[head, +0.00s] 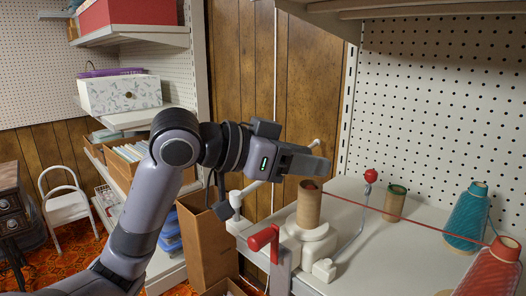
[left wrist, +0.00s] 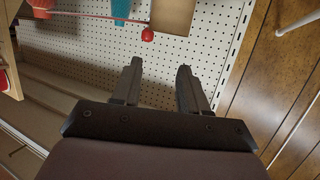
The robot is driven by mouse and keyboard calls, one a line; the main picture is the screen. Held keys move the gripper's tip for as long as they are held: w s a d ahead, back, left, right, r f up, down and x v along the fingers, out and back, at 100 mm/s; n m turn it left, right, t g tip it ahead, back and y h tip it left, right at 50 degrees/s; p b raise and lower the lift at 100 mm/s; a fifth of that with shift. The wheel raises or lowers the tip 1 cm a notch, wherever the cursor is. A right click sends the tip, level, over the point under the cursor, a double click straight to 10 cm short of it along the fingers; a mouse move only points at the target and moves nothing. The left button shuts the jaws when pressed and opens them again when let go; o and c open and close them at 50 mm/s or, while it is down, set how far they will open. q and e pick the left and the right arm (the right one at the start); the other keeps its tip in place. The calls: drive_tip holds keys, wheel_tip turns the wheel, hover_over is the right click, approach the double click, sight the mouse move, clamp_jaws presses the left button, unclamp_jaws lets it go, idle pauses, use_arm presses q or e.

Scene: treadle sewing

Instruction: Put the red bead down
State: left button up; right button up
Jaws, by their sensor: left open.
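The red bead (head: 371,176) sits at the top end of a bent wire arm that rises from the white winder (head: 306,243) on the shelf. It also shows in the left wrist view (left wrist: 148,34), beyond my fingertips. My left gripper (head: 320,163) is in the air above the winder, left of the bead and apart from it. In the left wrist view its two fingers (left wrist: 160,85) are spread, with nothing between them. My right gripper is in neither view.
A brown tube (head: 309,204) stands on the winder, with red thread running right to a red cone (head: 492,270). A teal cone (head: 466,218) and green-topped spool (head: 395,203) stand nearby. A red handle (head: 263,237) juts out at the shelf's front. Pegboard (head: 450,90) stands behind.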

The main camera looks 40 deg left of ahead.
use_arm(q)
drive_tip(key=b+v, duration=0.1)
drive_tip(key=v, duration=1)
drive_tip(key=shift+s+a, duration=0.25)
drive_tip(key=shift+s, duration=0.1)
idle(0.5)
